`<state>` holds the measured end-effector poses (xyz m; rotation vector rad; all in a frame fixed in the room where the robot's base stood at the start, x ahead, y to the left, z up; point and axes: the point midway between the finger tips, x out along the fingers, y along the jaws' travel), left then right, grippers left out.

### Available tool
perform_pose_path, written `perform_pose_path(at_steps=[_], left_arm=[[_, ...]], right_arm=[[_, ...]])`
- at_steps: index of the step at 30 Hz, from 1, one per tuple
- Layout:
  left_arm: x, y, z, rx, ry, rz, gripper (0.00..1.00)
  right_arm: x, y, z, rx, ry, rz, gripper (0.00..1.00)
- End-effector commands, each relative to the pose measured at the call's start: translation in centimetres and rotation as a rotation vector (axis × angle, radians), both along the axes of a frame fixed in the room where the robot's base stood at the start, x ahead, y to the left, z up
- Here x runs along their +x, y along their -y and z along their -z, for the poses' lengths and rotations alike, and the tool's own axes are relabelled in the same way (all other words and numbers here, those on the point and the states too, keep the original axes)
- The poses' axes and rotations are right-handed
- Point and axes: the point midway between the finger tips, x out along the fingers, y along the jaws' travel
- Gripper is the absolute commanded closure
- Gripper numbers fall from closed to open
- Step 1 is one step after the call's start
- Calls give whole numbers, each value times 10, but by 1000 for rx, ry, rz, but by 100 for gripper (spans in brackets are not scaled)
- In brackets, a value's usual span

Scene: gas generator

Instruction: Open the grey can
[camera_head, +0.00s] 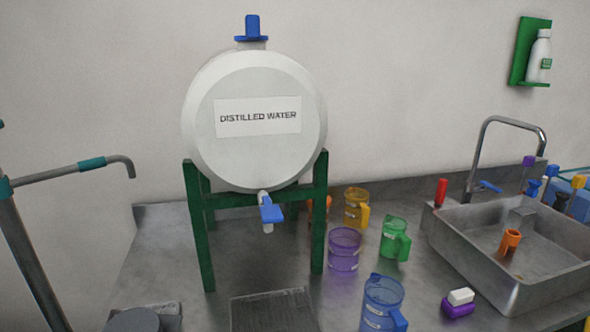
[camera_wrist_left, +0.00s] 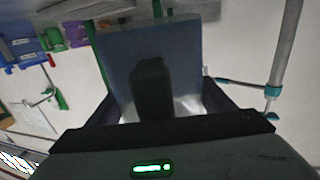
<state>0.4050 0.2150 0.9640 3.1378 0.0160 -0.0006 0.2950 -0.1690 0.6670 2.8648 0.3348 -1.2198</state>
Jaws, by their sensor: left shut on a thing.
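In the left wrist view, a large blue-grey, flat-sided thing (camera_wrist_left: 180,50) fills the space in front of my left gripper (camera_wrist_left: 155,105). A dark block stands out in front of it. My left gripper is shut on this grey thing, with one finger on each side. I cannot tell whether it is the grey can's body or its lid. In the head view, the top of a round grey thing (camera_head: 135,321) shows at the bottom left edge, mostly cut off; it may be the grey can. Neither gripper shows in the head view.
A white "distilled water" barrel (camera_head: 255,155) stands on a green frame (camera_head: 196,230). Coloured jugs (camera_head: 394,240) stand to its right, before a metal sink (camera_head: 515,255). A pipe with teal bands (camera_head: 35,245) rises at the left. A dark grate (camera_head: 272,312) lies at the front.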

Motion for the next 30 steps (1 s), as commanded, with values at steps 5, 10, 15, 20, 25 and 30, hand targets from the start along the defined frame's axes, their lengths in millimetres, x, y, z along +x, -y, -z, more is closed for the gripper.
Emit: perform_pose_path(at_steps=[5, 10, 15, 20, 25, 30], left_arm=[[-20, 8, -10, 1, 8, 9, 77], [-25, 10, -11, 4, 9, 12, 77], [-24, 12, -12, 4, 11, 21, 77], [-20, 23, -14, 5, 15, 71, 77], [-15, 43, -15, 8, 15, 167, 77], [-9, 68, -17, 9, 16, 282, 77]], right_arm=[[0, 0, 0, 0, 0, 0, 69], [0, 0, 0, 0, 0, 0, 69], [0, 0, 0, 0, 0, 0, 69], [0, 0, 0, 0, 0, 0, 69], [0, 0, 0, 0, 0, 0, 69], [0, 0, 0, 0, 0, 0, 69]])
